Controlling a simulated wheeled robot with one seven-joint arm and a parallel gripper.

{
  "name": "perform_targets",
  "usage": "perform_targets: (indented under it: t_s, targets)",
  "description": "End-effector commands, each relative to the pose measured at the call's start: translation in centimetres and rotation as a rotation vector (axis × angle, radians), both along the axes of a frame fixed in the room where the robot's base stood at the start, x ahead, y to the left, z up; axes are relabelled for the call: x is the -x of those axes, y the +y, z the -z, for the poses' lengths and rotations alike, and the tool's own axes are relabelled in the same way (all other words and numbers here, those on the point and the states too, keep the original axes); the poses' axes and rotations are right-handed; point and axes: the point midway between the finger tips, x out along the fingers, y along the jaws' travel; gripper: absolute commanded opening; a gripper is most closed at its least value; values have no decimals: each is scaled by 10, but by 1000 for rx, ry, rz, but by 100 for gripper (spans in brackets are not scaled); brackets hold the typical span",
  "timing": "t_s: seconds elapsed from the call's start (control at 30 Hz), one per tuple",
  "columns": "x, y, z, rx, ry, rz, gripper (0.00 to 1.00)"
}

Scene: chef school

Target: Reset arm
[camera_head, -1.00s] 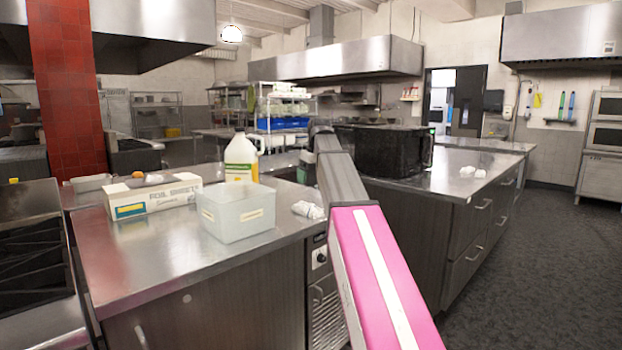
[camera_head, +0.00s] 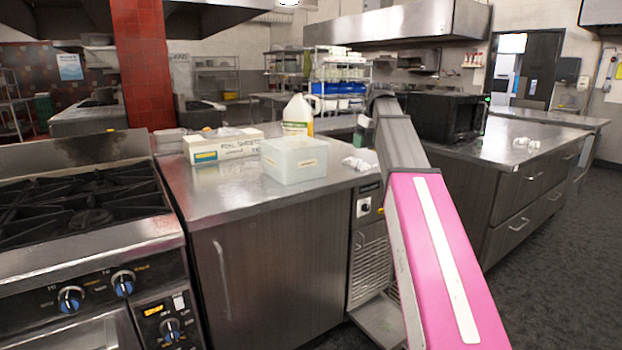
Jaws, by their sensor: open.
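My arm (camera_head: 440,250) shows as a pink link with a white stripe, rising from the bottom right. It runs into a grey link and a dark joint (camera_head: 380,98) in front of the counters. The arm is raised and extends forward. I cannot make out my gripper or its fingertips beyond that joint. Nothing is seen held.
A steel counter (camera_head: 215,197) in front holds a translucent bin (camera_head: 294,160), a foil box (camera_head: 222,147) and a jug (camera_head: 298,115). A gas stove (camera_head: 85,205) is at left. A black microwave (camera_head: 445,118) stands on the right counter (camera_head: 520,157). Floor (camera_head: 570,285) at right is clear.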

Motion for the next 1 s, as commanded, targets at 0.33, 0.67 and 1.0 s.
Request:
perform_targets:
  t_s: [0.33,0.67,1.0]
  targets:
    - [5,1,31,-1,14,30,87]
    - [18,3,92,1,39,88,87]
    - [60,7,213,7,92,212,87]
